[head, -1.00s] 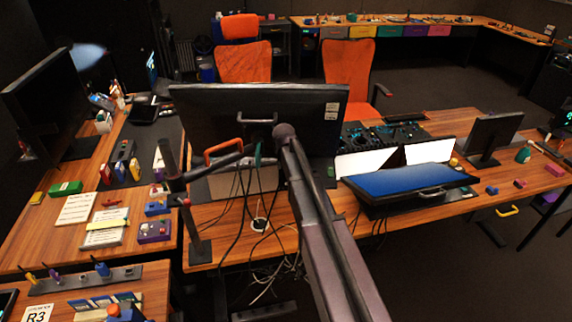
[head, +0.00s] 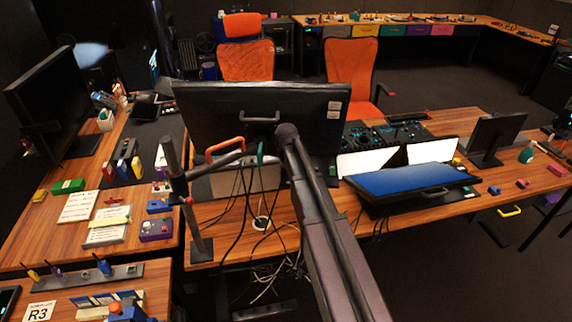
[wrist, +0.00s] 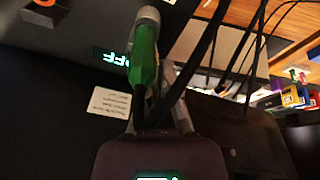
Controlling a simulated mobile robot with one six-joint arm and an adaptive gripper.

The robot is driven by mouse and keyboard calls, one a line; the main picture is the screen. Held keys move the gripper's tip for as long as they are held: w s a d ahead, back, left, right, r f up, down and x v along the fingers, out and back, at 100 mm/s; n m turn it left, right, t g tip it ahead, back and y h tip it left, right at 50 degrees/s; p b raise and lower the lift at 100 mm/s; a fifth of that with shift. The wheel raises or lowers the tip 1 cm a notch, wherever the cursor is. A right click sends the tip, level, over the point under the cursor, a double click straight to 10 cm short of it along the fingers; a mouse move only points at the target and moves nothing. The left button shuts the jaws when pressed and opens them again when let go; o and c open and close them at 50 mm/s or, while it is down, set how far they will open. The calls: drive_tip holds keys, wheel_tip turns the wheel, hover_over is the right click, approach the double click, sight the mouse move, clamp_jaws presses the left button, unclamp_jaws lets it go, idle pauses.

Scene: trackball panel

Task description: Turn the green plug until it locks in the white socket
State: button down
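The green plug (wrist: 144,58) is in the upper middle of the wrist view, with its upper end at the pale, rounded white socket (wrist: 148,14). A dark cable runs down from the plug's lower end toward my gripper. My gripper (wrist: 155,85) comes up from the bottom of the wrist view, its grey fingers reaching the lower part of the plug. Whether they are closed on it is too dark and overlapped to tell. In the head view a small green piece (head: 261,152) shows behind my arm, probably the plug; my fingers cannot be made out there.
A dark panel with a lit green display (wrist: 108,57) and a white label (wrist: 111,103) lies beside the plug. Several black cables (wrist: 207,65) hang close on the right. In the head view an orange handle (head: 224,148) and a large monitor (head: 205,115) stand near my arm.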

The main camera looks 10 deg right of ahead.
idle(0.3)
drive_tip(key=c, duration=0.9)
unclamp_jaws()
drive_tip(key=shift+o, duration=0.2)
drive_tip(key=shift+r, duration=0.1)
